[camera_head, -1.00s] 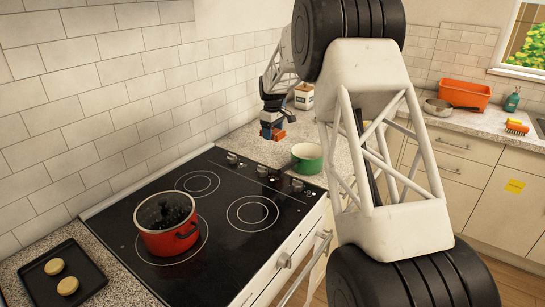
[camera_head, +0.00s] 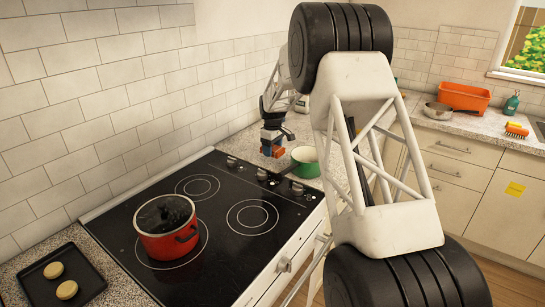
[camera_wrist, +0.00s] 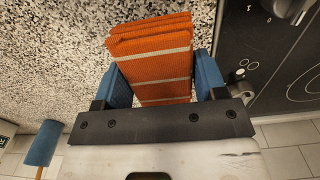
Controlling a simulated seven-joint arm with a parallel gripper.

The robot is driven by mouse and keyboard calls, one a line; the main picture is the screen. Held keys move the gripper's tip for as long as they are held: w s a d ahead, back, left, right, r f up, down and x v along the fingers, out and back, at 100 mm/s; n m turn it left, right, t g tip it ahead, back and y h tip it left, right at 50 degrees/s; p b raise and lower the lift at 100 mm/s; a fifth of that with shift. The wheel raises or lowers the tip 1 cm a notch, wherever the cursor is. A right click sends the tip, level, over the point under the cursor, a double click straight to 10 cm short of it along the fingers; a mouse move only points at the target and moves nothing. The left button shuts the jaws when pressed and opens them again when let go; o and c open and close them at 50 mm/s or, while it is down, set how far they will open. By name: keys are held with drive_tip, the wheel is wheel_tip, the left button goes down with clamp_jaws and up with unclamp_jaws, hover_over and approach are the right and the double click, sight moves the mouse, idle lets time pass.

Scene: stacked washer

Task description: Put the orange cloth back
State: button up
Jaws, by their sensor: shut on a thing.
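My gripper (camera_head: 271,140) is over the counter strip beyond the stove, just left of the green pot (camera_head: 305,162). It is shut on the orange cloth (camera_wrist: 150,60), which is folded in layers and has pale stripes. In the wrist view the cloth sits between the blue finger pads of my gripper (camera_wrist: 164,80), with speckled counter behind it. In the head view only a small orange part of the cloth (camera_head: 279,152) shows below the fingers. I cannot tell whether the cloth touches the counter.
A red pot (camera_head: 167,228) stands on the black cooktop (camera_head: 232,188). A baking tray (camera_head: 85,287) lies at the lower left. An orange basin (camera_head: 463,97), metal pan (camera_head: 437,110), soap bottle (camera_head: 511,103) and orange brush (camera_head: 517,130) are on the right counter. A blue object (camera_wrist: 44,143) is at the wrist view's lower left.

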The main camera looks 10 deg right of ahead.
sight(273, 161)
drive_tip(key=shift+f, duration=1.85)
drive_tip(key=o, duration=0.9)
drive_tip(key=shift+f, duration=0.1)
wheel_tip(273, 161, up, 12)
drive_tip(key=shift+r, duration=0.15)
